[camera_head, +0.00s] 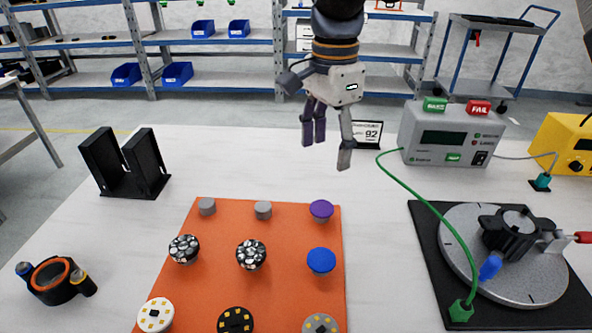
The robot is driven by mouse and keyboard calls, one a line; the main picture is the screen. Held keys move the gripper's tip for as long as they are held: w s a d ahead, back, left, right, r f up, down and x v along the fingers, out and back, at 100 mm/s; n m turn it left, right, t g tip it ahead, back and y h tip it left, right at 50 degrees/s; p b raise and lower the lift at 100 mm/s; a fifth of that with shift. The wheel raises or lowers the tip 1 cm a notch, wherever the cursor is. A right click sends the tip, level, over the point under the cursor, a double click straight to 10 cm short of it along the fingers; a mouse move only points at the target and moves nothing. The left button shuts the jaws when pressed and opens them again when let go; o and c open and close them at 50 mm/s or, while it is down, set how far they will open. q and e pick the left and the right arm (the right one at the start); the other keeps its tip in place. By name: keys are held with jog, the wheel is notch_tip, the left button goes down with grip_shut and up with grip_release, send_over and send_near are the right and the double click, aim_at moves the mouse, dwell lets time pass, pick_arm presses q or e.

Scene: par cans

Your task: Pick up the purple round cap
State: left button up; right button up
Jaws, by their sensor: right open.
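The purple round cap (321,209) sits on a grey peg at the far right corner of the orange board (205,290). My right gripper (328,152) hangs down from the top of the head view, above the table and higher in the picture than the purple cap. Its fingers are apart with nothing between them, and it does not touch the cap. A blue round cap (321,260) sits just in front of the purple one. My left gripper is not in view.
Bare grey pegs (263,209), LED discs (251,254) and yellow-dotted discs (155,314) share the board. A black stand (125,165) is at left, a black-and-orange ring part (55,279) front left. A tester box (450,135) and round fixture (505,255) with a green cable stand right.

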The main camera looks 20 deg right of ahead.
aim_at(322, 208)
jog(key=f, duration=1.1)
jog(key=shift+s+a+f, duration=0.25)
jog(key=shift+s, duration=0.15)
jog(key=shift+f, duration=0.3)
jog(key=c, duration=0.9)
